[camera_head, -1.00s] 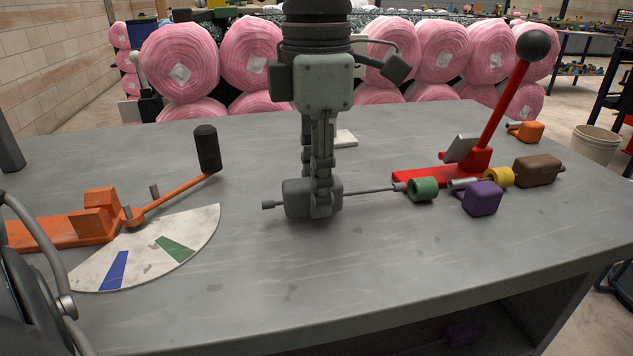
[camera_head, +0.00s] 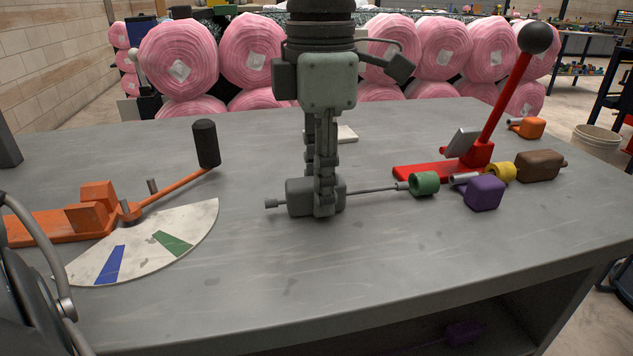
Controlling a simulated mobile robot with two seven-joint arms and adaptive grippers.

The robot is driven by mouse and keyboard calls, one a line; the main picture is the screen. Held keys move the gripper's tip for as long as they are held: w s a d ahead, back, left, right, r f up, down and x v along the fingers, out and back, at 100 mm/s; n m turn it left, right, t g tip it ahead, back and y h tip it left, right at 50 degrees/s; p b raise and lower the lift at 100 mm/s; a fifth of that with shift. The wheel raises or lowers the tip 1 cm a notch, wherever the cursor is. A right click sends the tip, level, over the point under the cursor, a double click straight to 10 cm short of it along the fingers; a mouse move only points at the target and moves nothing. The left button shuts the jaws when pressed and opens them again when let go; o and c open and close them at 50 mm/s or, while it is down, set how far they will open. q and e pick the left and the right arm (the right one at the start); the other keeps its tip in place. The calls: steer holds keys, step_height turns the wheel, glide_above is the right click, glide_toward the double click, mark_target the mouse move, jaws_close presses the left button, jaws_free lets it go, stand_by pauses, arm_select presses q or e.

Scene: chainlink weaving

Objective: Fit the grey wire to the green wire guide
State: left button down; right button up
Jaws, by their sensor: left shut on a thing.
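The grey wire (camera_head: 372,190) is a thin rod running rightward from a grey block (camera_head: 300,197). My left gripper (camera_head: 325,205) comes down from above, shut on the grey block at or just above the table. The green wire guide (camera_head: 424,183) is a small green cylinder with a short grey tube on its left side, by the red lever base. The wire's right tip meets this tube; I cannot tell whether it is inside it. My right gripper is not in view.
A red lever (camera_head: 499,100), yellow guide (camera_head: 502,173), purple block (camera_head: 484,192), brown block (camera_head: 539,165) and orange block (camera_head: 530,127) are on the right. An orange lever (camera_head: 180,185) with a dial plate (camera_head: 195,226) is on the left. The table's front middle is clear.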

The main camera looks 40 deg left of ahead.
mark_target(378, 186)
arm_select(q)
steer(key=shift+w+d, duration=0.95)
steer(key=shift+w, duration=0.15)
steer(key=shift+w+d, duration=0.15)
steer(key=shift+w+d, duration=1.3)
steer(key=shift+w, duration=0.25)
steer(key=c, duration=1.1)
jaws_free()
steer(key=shift+c, duration=0.2)
steer(key=shift+r, duration=0.1)
step_height(378, 186, up, 12)
